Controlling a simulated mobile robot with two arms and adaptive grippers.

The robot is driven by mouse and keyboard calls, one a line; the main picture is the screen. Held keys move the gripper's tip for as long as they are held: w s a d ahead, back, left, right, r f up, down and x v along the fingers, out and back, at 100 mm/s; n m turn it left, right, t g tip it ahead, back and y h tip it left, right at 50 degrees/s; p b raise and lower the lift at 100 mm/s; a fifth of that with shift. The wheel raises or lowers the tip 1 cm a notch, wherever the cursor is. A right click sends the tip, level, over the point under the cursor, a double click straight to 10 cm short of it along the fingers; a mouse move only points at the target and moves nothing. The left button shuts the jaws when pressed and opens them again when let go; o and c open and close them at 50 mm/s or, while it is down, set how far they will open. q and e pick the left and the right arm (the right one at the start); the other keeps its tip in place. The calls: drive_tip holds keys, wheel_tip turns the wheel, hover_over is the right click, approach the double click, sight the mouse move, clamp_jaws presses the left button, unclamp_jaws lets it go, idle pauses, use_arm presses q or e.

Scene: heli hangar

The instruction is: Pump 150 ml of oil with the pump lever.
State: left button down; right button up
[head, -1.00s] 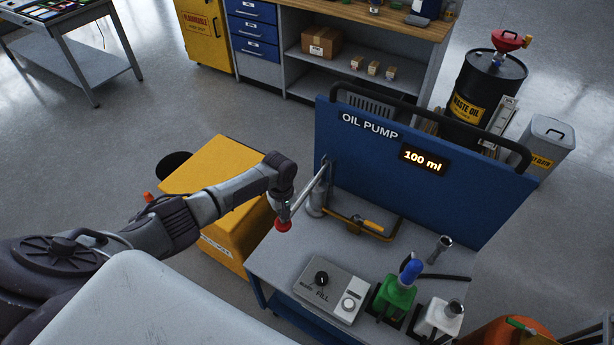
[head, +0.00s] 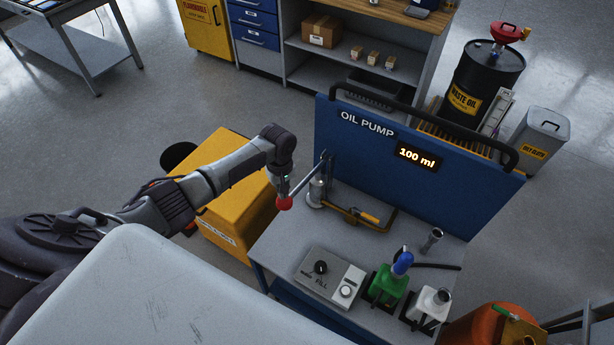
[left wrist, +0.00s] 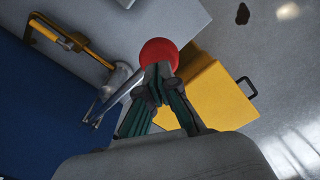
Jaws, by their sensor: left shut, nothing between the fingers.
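The oil pump's grey lever (head: 305,180) slants from the pump body (head: 317,190) down to a red ball knob (head: 284,203) at its free end. The knob also shows in the left wrist view (left wrist: 158,53). My left gripper (head: 284,190) is shut just above the knob, with nothing between its fingers. In the left wrist view its fingertips (left wrist: 158,73) are at the knob's near side; whether they touch is hard to tell. The display (head: 417,156) on the blue OIL PUMP panel (head: 450,185) reads 100 ml. My right gripper is not in view.
The grey bench top (head: 280,245) bears a FILL control box (head: 330,278), a green bottle (head: 388,285) and a white bottle (head: 428,308). A yellow cabinet (head: 225,185) stands left of the bench.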

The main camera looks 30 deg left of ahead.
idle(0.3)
use_arm(q)
wheel_tip(320, 180, down, 13)
drive_tip(key=b, duration=0.9)
wheel_tip(320, 180, up, 9)
drive_tip(key=p, duration=0.9)
drive_tip(key=shift+f, duration=0.15)
drive_tip(key=shift+r, duration=2.2)
